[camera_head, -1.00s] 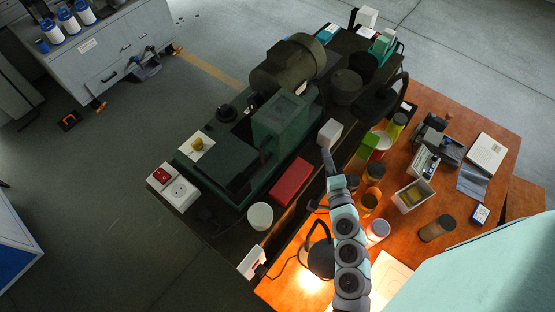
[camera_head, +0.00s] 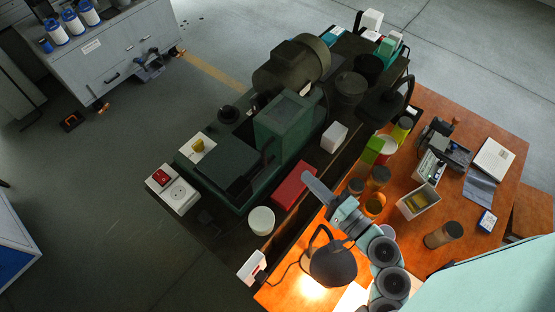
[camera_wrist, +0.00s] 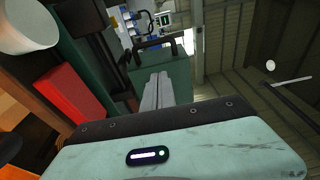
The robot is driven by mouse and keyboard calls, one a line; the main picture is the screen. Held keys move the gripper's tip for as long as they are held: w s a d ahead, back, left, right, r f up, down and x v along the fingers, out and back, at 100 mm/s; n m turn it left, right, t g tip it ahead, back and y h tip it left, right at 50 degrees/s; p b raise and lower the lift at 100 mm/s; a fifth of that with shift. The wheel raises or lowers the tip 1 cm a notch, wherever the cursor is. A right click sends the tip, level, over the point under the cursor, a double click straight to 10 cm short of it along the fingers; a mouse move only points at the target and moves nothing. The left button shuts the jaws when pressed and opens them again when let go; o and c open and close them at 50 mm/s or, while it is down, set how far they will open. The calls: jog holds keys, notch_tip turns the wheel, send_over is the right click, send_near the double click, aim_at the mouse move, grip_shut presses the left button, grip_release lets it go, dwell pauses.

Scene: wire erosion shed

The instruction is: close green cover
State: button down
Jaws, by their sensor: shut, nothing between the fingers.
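The green cover (camera_head: 281,122) is a box-like dark green part standing up from the middle of the dark machine. In the wrist view its green face (camera_wrist: 178,74) is ahead of my fingers, with a dark handle-like bar at its upper edge. Whether it is hinged open cannot be told for sure. My gripper (camera_head: 308,176) is shut and empty, to the lower right of the cover and close to the red box in the picture. Its fingers (camera_wrist: 158,86) overlap the cover's face in the wrist view. I see no clear contact.
A red box (camera_head: 293,184), a white cup (camera_head: 261,220) and a white block (camera_head: 334,137) line the machine's near side. A lamp (camera_head: 332,265) and several jars stand on the orange table (camera_head: 415,265). A white switch box (camera_head: 173,190) is at left.

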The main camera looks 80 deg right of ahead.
jog(key=w+d+p, duration=0.3)
jog(key=w+d, duration=0.1)
jog(key=w, duration=0.5)
jog(key=shift+d, duration=0.2)
jog(key=shift+w, duration=0.15)
